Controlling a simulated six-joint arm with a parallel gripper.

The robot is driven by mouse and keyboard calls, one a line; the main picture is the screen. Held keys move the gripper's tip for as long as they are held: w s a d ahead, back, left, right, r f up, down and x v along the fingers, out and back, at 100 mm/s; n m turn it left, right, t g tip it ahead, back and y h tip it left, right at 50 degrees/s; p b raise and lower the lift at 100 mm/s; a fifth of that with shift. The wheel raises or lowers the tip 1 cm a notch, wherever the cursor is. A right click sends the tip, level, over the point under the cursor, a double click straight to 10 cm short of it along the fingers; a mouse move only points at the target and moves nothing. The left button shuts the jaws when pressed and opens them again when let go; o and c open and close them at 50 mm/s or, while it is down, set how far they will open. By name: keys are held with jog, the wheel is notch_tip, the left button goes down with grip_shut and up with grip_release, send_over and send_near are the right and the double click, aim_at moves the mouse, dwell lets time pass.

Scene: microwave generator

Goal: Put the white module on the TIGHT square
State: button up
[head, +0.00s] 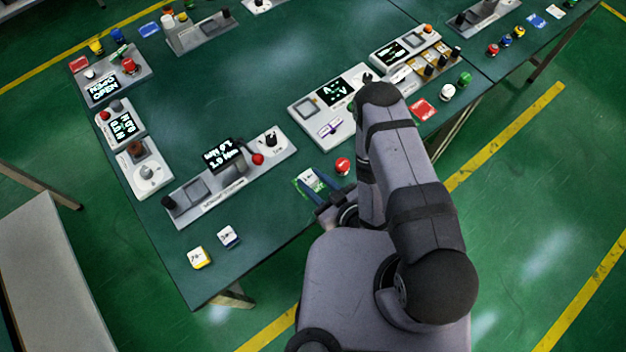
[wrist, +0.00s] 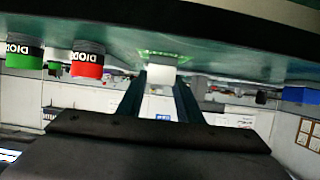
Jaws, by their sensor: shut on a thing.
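My gripper (head: 318,185) is low at the table's front edge, beside a small green-and-white square (head: 304,182). In the wrist view, which looks upside down, my gripper (wrist: 160,86) is shut on a white module (wrist: 161,76). The module is between the fingertips, right at a green-lit marked square (wrist: 178,57) on the table. I cannot tell whether it touches the surface, and I cannot read the square's label. In the head view the held module cannot be made out clearly.
A red capped part (head: 343,166) stands right of my gripper; it shows in the wrist view (wrist: 88,60) beside a green one (wrist: 24,58). A long grey panel (head: 232,180) lies to the left. Two small blocks (head: 229,236) (head: 200,258) sit near the left front edge.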

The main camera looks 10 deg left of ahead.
jog(key=o, duration=1.1)
jog(key=shift+f, duration=0.1)
jog(key=shift+r, duration=0.2)
jog(key=shift+p+v, duration=1.35)
jog(key=shift+v, duration=1.9)
jog(key=shift+s+d+r, duration=0.15)
jog(key=shift+s+d, duration=0.15)
